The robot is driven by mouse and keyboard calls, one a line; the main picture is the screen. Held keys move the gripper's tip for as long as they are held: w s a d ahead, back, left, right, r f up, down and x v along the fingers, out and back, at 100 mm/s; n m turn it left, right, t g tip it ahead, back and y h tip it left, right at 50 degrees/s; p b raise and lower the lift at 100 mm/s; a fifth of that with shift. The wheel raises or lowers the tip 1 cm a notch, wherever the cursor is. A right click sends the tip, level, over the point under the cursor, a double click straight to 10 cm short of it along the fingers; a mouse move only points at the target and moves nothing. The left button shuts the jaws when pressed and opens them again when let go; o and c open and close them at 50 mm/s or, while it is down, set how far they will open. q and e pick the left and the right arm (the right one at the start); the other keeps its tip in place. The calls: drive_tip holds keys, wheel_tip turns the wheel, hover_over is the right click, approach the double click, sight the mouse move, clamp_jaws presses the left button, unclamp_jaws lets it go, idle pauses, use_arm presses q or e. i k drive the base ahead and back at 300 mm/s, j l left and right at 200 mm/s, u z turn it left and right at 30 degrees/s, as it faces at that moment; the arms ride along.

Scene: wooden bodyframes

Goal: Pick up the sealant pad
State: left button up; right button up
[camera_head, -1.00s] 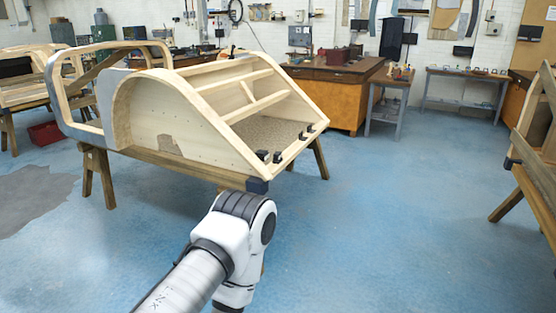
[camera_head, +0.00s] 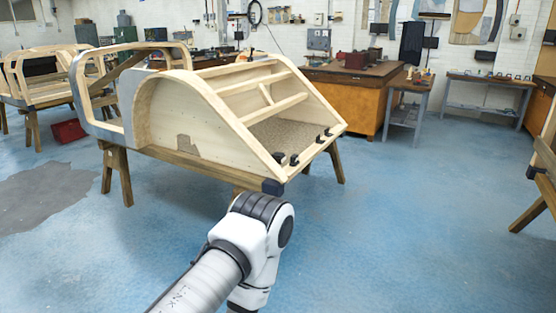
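I cannot make out a sealant pad for certain in the head view. A wooden bodyframe (camera_head: 160,118) with a curved side panel rests on wooden trestles left of the middle. A small grey-brown patch (camera_head: 188,147) shows low on its side panel; I cannot tell what it is. One white and black arm of mine reaches up from the bottom edge in front of the bodyframe and bends down out of the picture. Neither gripper is in view, so I cannot see what they hold.
Another bodyframe (camera_head: 40,88) stands far left near a red bin (camera_head: 69,131) on the floor. A wooden workbench (camera_head: 352,98) and grey tables (camera_head: 488,84) line the back. A trestled frame (camera_head: 542,172) is at the right edge. Blue floor (camera_head: 410,220) is clear at centre right.

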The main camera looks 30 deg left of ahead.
sight(294, 161)
drive_tip(key=i+u, duration=0.15)
drive_tip(key=i, duration=2.15)
